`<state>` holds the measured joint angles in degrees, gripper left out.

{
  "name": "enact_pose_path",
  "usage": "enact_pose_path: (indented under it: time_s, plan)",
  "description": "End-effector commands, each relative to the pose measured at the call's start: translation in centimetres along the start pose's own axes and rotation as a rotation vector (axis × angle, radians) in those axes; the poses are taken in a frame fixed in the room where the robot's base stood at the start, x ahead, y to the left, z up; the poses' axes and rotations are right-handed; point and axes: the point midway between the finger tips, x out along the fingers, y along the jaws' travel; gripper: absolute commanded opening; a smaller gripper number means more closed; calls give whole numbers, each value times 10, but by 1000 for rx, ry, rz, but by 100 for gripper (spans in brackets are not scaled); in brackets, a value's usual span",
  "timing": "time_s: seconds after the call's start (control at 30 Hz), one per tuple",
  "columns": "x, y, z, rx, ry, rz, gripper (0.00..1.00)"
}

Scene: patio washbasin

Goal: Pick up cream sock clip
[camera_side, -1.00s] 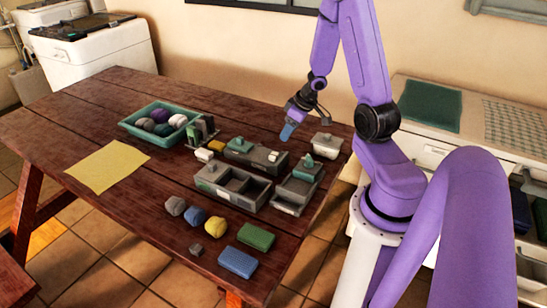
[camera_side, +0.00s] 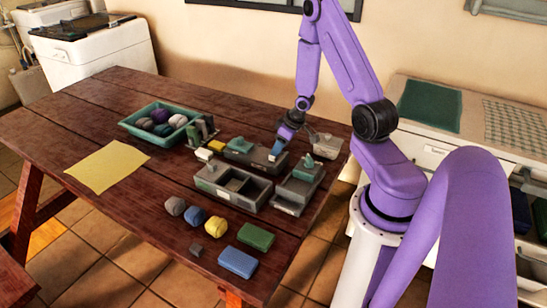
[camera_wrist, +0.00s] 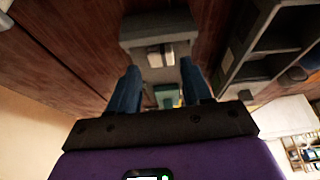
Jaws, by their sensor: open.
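A small cream clip (camera_wrist: 160,57) sits on a grey tray (camera_wrist: 158,25) in the wrist view, centred between my fingertips. In the side view the clip (camera_side: 272,157) is a small pale spot at the right end of the grey tray (camera_side: 257,163), partly hidden by my fingers. My gripper (camera_side: 281,143) is open and points down just above the clip. In the wrist view the two blue fingers of my gripper (camera_wrist: 160,68) stand apart, one on each side of the clip. I cannot tell whether they touch it.
A grey compartment box (camera_side: 232,185) stands just in front, and a lidded grey box (camera_side: 299,185) to the right. A pale container (camera_side: 327,145) is behind. A teal tray (camera_side: 135,129) of bundled socks is at the left. Rolled socks and folded cloths lie in front.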

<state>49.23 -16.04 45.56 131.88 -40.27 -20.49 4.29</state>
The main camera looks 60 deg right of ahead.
Motion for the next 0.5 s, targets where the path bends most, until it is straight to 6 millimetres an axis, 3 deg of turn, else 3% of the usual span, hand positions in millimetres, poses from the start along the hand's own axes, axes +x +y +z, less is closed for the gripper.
enact_pose_path:
  time_s: [0.2,0.5]
  plan:
    - [27,-2,-1,-1,-1,-2,49]
    - [38,-1,-2,-1,0,0,49]
